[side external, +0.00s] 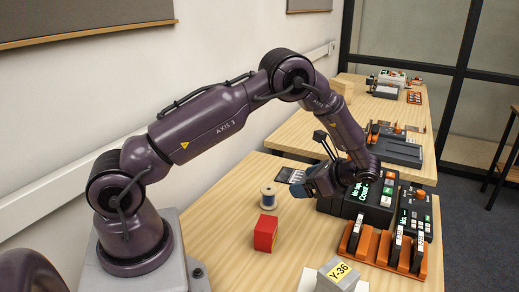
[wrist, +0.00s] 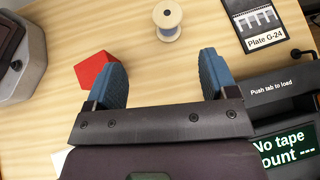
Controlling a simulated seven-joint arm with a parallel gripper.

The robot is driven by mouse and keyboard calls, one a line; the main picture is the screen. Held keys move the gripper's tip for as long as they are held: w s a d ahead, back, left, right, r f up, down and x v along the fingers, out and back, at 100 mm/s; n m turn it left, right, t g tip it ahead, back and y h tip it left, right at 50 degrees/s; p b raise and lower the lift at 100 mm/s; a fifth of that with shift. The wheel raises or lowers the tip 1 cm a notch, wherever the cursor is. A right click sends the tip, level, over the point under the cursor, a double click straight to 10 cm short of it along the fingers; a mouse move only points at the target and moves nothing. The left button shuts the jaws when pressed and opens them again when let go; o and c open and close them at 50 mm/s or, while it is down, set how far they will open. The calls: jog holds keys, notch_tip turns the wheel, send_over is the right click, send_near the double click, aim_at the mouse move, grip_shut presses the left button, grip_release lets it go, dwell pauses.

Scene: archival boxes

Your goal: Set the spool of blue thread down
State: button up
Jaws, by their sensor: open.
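The spool of blue thread (side external: 268,195) stands on the wooden table in the side view, behind a red block. In the wrist view the spool (wrist: 167,19) shows near the top, ahead of my fingertips and apart from them. My gripper (wrist: 162,75) has its two blue fingers spread wide, with nothing but bare table between them. In the side view my gripper (side external: 308,186) is to the right of the spool, above the table. The thread between the spool's pale flanges looks grey-blue.
A red block (side external: 265,233) stands before the spool; it is beside the left finger in the wrist view (wrist: 97,71). A plate card (wrist: 264,22) lies right of the spool. Black devices (side external: 370,200), an orange rack (side external: 380,250) and a box labelled Y-36 (side external: 341,275) crowd the right.

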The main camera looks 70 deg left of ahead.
jog(key=s+d+r+n+t+h, duration=0.2)
jog(key=s+d+r+n+h, duration=0.1)
jog(key=r, duration=0.5)
jog(key=s+d+r+n+t+h, duration=0.2)
jog(key=s+d+r+t, duration=0.1)
jog(key=r, duration=0.5)
jog(key=s+d+r+n+t+h, duration=0.2)
jog(key=s+d+r+t, duration=0.1)
jog(key=s, duration=0.4)
jog(key=s+d+r+n+t+h, duration=0.2)
jog(key=s+d+r+n+t, duration=0.1)
jog(key=s+d+r+t, duration=0.1)
jog(key=s+d, duration=0.1)
jog(key=s, duration=0.1)
jog(key=shift+s+h, duration=0.3)
jog(key=shift+s, duration=0.05)
